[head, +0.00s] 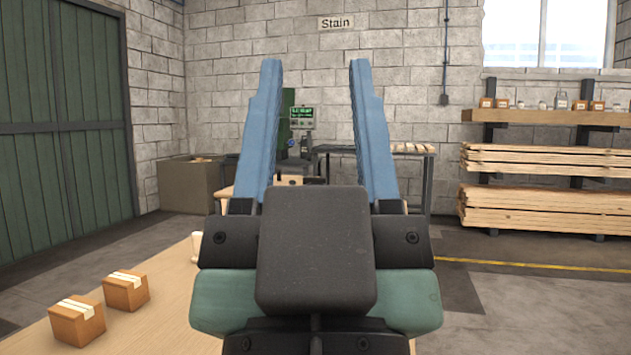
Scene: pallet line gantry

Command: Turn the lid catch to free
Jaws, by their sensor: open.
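My gripper (314,68) fills the middle of the head view, with its two blue fingers pointing up and spread well apart. Nothing is between the fingers; the far wall and a machine show through the gap. The gripper body hides much of the table behind it. I cannot make out the lid catch or its lid in this view.
A wooden table (165,290) runs below and left of my gripper. Two cardboard boxes (126,290) (77,320) stand on it at the left. A small pale object (196,246) is partly hidden beside my gripper. Stacked planks (545,207) stand at the right.

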